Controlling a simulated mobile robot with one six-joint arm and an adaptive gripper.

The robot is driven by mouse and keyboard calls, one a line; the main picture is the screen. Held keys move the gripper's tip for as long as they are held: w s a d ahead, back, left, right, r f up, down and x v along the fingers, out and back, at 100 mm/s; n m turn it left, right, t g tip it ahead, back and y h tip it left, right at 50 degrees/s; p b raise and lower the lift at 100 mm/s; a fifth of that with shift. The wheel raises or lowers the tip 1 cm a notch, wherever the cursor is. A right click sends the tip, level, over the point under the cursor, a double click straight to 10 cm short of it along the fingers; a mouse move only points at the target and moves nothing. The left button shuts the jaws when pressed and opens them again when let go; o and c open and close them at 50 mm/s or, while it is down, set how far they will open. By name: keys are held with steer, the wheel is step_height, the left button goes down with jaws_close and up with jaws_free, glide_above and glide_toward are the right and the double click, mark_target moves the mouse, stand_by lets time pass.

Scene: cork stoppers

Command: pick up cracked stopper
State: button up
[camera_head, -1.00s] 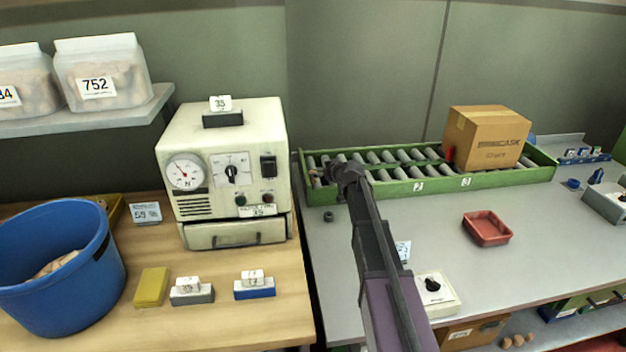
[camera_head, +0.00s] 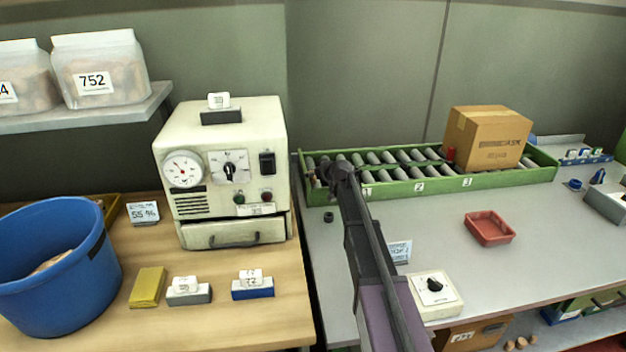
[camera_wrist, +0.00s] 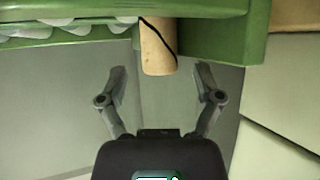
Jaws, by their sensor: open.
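The cracked stopper (camera_wrist: 158,48) shows in the wrist view as a tan cork cylinder with a dark crack line across its upper part. It is at the green roller conveyor (camera_wrist: 216,35), beside a gap in the green frame. My gripper (camera_wrist: 159,74) is open, with one finger on each side of the stopper's near end and a clear gap on both sides. In the head view my gripper (camera_head: 322,175) is at the left end of the conveyor (camera_head: 470,183), and the stopper there is too small and covered to make out.
A cardboard box (camera_head: 487,138) sits on the conveyor towards the right. A cream machine (camera_head: 222,165) stands close on the left. A blue bucket (camera_head: 55,270) stands far left.

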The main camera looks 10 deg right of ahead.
stand_by(0.3)
steer(key=c, duration=0.8)
steer(key=shift+r, duration=0.1)
step_height(320, 180, up, 10)
steer(key=p, duration=1)
stand_by(0.5)
